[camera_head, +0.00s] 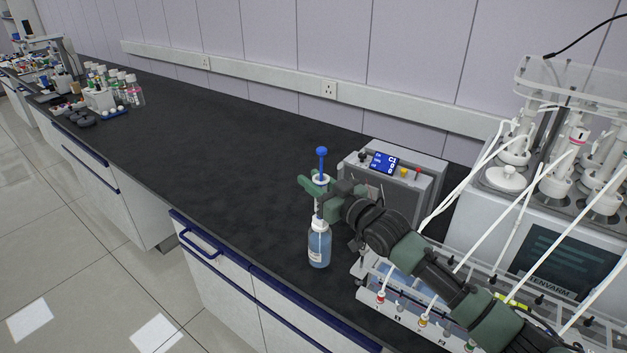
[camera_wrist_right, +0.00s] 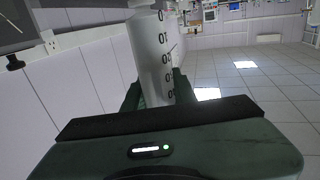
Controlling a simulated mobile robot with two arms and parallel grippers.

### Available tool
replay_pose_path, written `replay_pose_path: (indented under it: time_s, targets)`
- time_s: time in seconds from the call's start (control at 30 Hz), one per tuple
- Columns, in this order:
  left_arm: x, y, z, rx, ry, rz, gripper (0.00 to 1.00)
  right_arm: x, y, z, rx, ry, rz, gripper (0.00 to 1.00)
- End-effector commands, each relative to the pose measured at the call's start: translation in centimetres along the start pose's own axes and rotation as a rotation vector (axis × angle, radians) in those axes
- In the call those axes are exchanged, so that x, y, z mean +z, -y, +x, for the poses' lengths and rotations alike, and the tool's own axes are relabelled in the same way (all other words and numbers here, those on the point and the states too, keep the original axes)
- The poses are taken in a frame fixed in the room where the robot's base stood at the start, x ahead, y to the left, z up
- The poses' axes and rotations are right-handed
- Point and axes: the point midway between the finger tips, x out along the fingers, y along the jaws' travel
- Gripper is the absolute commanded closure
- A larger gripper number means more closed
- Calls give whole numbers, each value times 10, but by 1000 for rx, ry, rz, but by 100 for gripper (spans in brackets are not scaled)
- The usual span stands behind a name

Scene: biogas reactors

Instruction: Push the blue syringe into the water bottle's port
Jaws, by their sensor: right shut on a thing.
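The blue syringe (camera_head: 321,166) stands upright with its blue plunger up and drawn well out of the barrel. My right gripper (camera_head: 318,187) is shut on its barrel. In the right wrist view the white barrel (camera_wrist_right: 151,55) with black graduation marks sits between the green fingers (camera_wrist_right: 155,92). The water bottle (camera_head: 319,247), clear with blue liquid, a white cap and a label, stands upright on the dark bench directly below the syringe. The syringe's lower end appears at or just above the cap; I cannot tell whether it is in the port. My left gripper is not in view.
A grey box with a blue display (camera_head: 384,163) stands behind my right arm. The reactor unit (camera_head: 560,230) with white tubes fills the right side. A clear rack with a blue bath stands in front of it. The dark bench (camera_head: 215,150) to the left is clear; bottles stand farther off.

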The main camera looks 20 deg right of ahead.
Motion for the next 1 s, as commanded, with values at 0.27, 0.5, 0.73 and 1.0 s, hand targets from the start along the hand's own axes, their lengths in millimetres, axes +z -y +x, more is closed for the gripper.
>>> replay_pose_path:
  time_s: [0.27, 0.5, 0.73, 1.0]
  targets:
    - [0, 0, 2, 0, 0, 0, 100, 4, 0, 0, 0, 0, 0, 100]
    - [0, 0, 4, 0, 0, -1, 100, 7, 0, 0, 0, 0, 0, 100]
    - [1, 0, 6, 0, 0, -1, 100, 10, 0, 0, 0, 2, 0, 100]
    - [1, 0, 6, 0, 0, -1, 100, 12, 0, 0, 0, 2, 0, 100]
